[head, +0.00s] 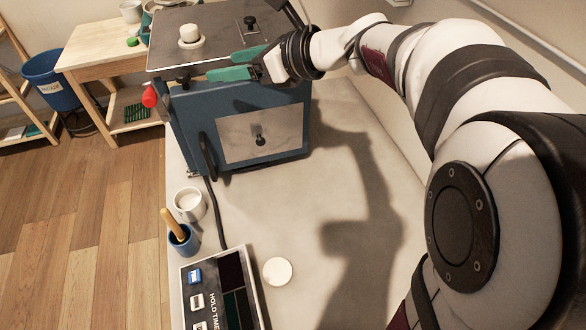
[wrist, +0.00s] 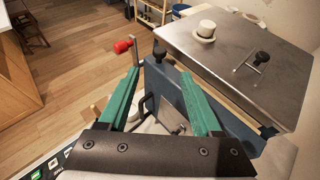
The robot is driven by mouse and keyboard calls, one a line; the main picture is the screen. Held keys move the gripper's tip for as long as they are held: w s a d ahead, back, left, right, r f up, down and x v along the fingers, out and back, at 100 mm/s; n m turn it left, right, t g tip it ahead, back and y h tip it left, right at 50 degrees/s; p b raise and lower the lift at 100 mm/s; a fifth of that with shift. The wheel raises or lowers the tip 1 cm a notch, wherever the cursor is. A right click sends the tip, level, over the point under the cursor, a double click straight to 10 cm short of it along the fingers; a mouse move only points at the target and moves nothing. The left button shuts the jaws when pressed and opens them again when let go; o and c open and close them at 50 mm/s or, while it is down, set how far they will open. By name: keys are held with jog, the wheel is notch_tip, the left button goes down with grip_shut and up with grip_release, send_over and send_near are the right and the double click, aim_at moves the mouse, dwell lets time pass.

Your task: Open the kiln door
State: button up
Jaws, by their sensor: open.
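The kiln is a blue box with a grey metal top (head: 212,28). Its blue front door (head: 203,118) has a pale panel (head: 262,135) with a small black knob and appears shut. A black bar handle (head: 207,157) stands at the door's left edge; it also shows in the wrist view (wrist: 143,108). A red-tipped lever (head: 150,96) sticks out at the kiln's left side; its red tip also shows in the wrist view (wrist: 123,46). My gripper (head: 221,65), with green fingers, is open and empty above the kiln's front top edge, apart from the handle.
A control box (head: 222,285), a white cup (head: 189,204), a blue pot with a wooden-handled tool (head: 182,239) and a white disc (head: 277,271) are in front of the kiln. The bench (head: 300,215) is clear to the right of them. A wooden table (head: 105,44) is at the left.

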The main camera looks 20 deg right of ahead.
jog(key=s+a+f+n+g+h, duration=0.1)
jog(key=s+a+f+n+g, duration=0.15)
jog(key=s+f+n, duration=0.55)
jog(key=s+a+f+n+g+h, duration=0.15)
jog(key=s+n+g, duration=0.25)
jog(key=s, duration=0.7)
jog(key=s+d+f+n+g+h, duration=0.1)
jog(key=s+d+f+n+h, duration=0.1)
jog(key=s, duration=0.4)
jog(key=s+d+f+n+g+h, duration=0.2)
jog(key=s+d+f+n+h, duration=0.1)
jog(key=s+f+n, duration=0.2)
jog(key=shift+s+d+n, duration=0.3)
jog(key=shift+s+n, duration=0.65)
jog(key=shift+n, duration=0.05)
jog(key=shift+f, duration=0.15)
